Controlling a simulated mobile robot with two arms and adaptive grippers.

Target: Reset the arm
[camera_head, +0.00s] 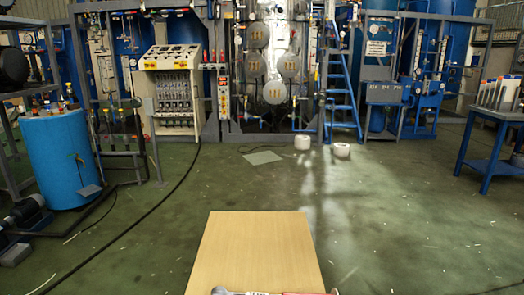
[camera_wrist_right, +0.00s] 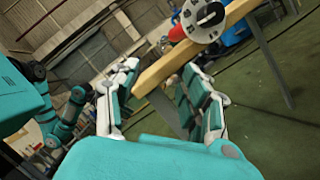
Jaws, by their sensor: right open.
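My right gripper (camera_wrist_right: 160,78) shows in the right wrist view with its two teal and white fingers spread apart and nothing between them in its grip. The edge of a wooden tabletop (camera_wrist_right: 220,30) shows beyond the fingers; I cannot tell the exact distance. A grey round part with dark marks (camera_wrist_right: 203,17) is at that tabletop, with something red (camera_wrist_right: 177,33) beside it. In the head view the wooden tabletop (camera_head: 258,245) is at bottom centre, and a grey and red item (camera_head: 300,293) is cut off at its near edge. Neither gripper shows in the head view.
A blue tank (camera_head: 55,155) stands at the left, with a dark hose on the floor near it. A blue table (camera_head: 490,140) is at the right. Two white rolls (camera_head: 341,150) lie on the floor ahead. The green floor around the wooden table looks mostly clear.

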